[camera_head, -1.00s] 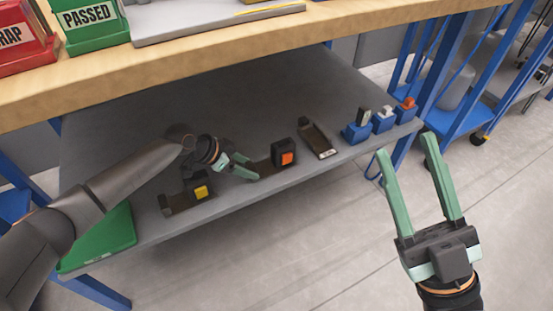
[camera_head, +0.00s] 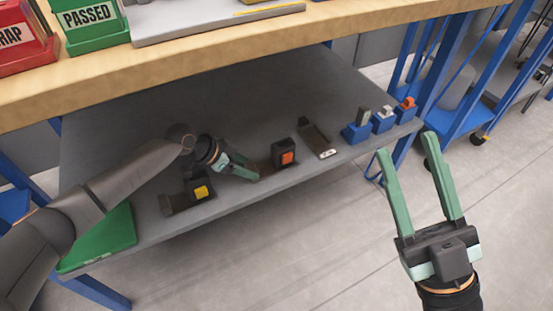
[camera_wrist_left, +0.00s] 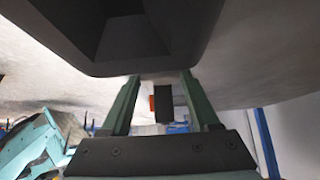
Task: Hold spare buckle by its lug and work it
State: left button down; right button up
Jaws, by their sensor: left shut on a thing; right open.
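The black buckle with an orange button (camera_head: 289,158) stands on the grey shelf, with a flat dark lug (camera_head: 264,167) reaching out to its left. My left gripper (camera_head: 256,175) is shut on the lug from the left, its fingertips low at the shelf. The buckle's dark body and orange button also show beyond the fingers in the left wrist view (camera_wrist_left: 164,103); the contact itself is hidden there. A similar buckle with a yellow button (camera_head: 201,192) stands nearer to the left. My right gripper (camera_head: 405,143) is open and empty, over the floor right of the shelf.
A dark empty holder (camera_head: 314,138) lies right of the orange-button buckle. Blue blocks with grey (camera_head: 356,132), white (camera_head: 382,123) and orange (camera_head: 405,114) tops stand at the shelf's right end. A green tray (camera_head: 110,240) lies at left. The wooden bench top (camera_head: 200,65) overhangs the shelf.

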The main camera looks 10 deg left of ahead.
grip_shut()
dwell(0.4)
dwell(1.4)
